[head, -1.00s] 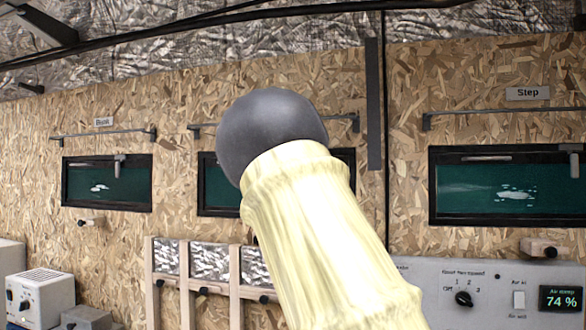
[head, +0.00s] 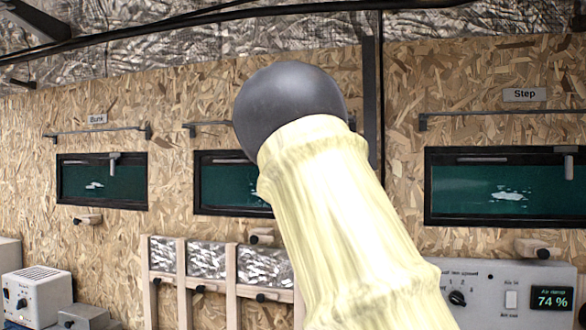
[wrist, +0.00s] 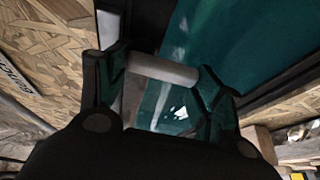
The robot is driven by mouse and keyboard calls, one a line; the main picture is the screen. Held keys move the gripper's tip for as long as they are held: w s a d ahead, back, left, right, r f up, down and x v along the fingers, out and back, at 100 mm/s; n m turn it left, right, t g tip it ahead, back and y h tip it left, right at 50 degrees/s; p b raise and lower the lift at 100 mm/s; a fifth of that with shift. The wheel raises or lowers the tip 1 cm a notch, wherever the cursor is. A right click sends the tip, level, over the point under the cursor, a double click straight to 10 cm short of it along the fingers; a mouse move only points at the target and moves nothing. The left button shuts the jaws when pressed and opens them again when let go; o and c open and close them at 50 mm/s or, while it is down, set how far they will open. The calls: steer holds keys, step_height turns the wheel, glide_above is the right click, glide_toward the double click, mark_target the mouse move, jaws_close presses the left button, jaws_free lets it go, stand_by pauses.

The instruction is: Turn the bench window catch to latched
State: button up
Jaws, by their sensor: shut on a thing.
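The bench window (head: 222,185) is the middle window in the head view, mostly hidden behind my arm. In the wrist view its dark green pane (wrist: 235,45) fills the upper right. The catch (wrist: 165,70) is a pale grey rounded bar lying across the space between my fingers. My gripper (wrist: 160,82) is shut on this catch, with one dark finger at each end of it. In the head view the gripper and catch are hidden behind my arm. I cannot tell from these views whether the catch is at latched.
The Bunk window (head: 100,181) is to the left and the Step window (head: 500,187) to the right. A thin rail (head: 205,129) runs above the middle window. Below are slatted panels (head: 207,262), a white box (head: 38,293) and a grey control panel (head: 480,275).

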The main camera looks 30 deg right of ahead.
steer(key=shift+d+f, duration=0.1)
steer(key=shift+f, duration=0.05)
steer(key=o, duration=0.9)
steer(key=shift+o, duration=0.7)
steer(key=shift+d, duration=0.2)
steer(key=shift+a, duration=0.15)
steer(key=v, duration=1.2)
